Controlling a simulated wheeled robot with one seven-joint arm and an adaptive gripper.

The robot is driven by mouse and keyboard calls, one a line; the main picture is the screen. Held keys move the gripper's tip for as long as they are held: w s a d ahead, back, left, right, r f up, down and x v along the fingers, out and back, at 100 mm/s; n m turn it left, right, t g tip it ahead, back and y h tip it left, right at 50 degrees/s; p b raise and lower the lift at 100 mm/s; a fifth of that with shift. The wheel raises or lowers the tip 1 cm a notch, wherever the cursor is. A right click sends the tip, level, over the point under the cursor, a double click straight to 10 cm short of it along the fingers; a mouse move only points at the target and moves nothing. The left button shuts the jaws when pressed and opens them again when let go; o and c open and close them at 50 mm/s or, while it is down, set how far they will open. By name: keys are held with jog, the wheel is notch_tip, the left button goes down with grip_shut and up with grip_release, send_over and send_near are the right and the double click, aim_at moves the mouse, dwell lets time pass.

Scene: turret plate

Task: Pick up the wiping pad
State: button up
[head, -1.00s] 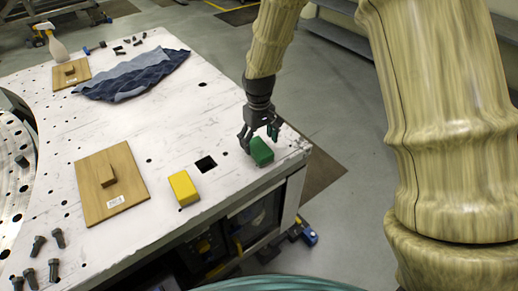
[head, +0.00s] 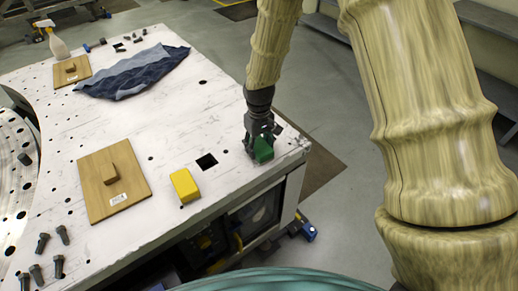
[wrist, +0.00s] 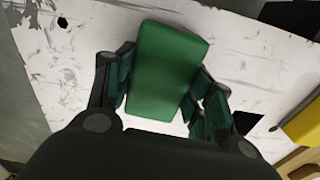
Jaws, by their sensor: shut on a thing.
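A green block-shaped pad (head: 264,151) is at the near right corner of the white table (head: 235,120). My gripper (head: 260,146) reaches down over it with its fingers on both sides. In the wrist view the green pad (wrist: 168,70) fills the space between the fingers, and my gripper (wrist: 165,88) is shut on it. I cannot tell whether the pad still touches the table. A yellow block (head: 185,186) lies on the table to the left, apart from my gripper.
A square hole (head: 206,161) lies between the yellow and green blocks. A wooden board with a knob (head: 128,198) is farther left. A blue cloth (head: 133,74), another board (head: 71,80) and a spray bottle (head: 58,45) are farther back. Several bolts (head: 42,243) stand front left.

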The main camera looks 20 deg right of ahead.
aim_at(259, 146)
jog(key=shift+r, duration=0.1)
jog(key=shift+r+b, duration=0.7)
jog(key=shift+r, duration=0.05)
jog(key=shift+s+r+b, duration=0.1)
jog(key=shift+r+b, duration=0.45)
jog(key=shift+r, duration=0.3)
jog(key=s+a+b, duration=0.2)
jog(key=s, duration=0.5)
jog(key=s+a+r+b, duration=0.1)
jog(key=s+a+b, duration=0.1)
jog(key=s, duration=0.5)
jog(key=shift+s+a+r+b, duration=0.3)
jog(key=shift+s+a+b, duration=0.1)
jog(key=shift+a, duration=0.4)
jog(key=o, duration=0.4)
jog(key=shift+c, duration=1.3)
